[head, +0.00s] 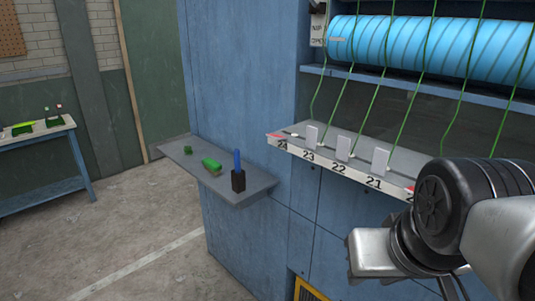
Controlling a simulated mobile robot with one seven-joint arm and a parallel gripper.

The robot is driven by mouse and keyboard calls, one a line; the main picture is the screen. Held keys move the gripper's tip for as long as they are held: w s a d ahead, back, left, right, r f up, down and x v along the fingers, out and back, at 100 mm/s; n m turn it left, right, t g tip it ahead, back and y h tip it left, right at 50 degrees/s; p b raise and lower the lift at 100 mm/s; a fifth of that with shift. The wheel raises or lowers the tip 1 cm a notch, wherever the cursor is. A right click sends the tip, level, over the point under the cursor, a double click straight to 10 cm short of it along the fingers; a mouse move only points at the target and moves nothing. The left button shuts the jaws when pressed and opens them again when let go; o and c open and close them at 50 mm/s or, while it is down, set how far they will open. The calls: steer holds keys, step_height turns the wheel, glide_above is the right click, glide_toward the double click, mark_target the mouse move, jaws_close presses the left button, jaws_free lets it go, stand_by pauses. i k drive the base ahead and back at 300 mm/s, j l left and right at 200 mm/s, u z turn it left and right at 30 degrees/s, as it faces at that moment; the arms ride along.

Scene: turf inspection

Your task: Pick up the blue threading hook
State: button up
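A blue upright rod, which looks like the handle of the threading hook (237,159), stands in a small black holder (238,181). The holder stands near the front right part of a grey shelf (232,196) fixed to the side of a blue machine. The lower part of the hook is hidden inside the holder. My arm fills the lower right of the head view, well to the right of the shelf and apart from it. I cannot make out the fingers of my gripper in this view.
A green-handled tool (211,163) and a small green piece (188,150) lie left of the holder. A numbered ledge (340,161) with white tabs and green yarns juts out below a blue roller (430,48). A workbench (45,133) stands far left. The floor before the shelf is clear.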

mark_target(236, 153)
steer(key=i+j+z, duration=0.1)
steer(key=j, duration=0.25)
steer(key=i+j+z, duration=0.25)
steer(key=i+j, duration=0.2)
steer(key=j, duration=0.3)
steer(key=i+j+z, duration=0.2)
steer(key=i+j, duration=0.2)
steer(key=j, duration=0.25)
steer(key=i+j, duration=0.2)
steer(key=j, duration=0.15)
steer(key=i+j+z, duration=0.2)
steer(key=k+l, duration=0.05)
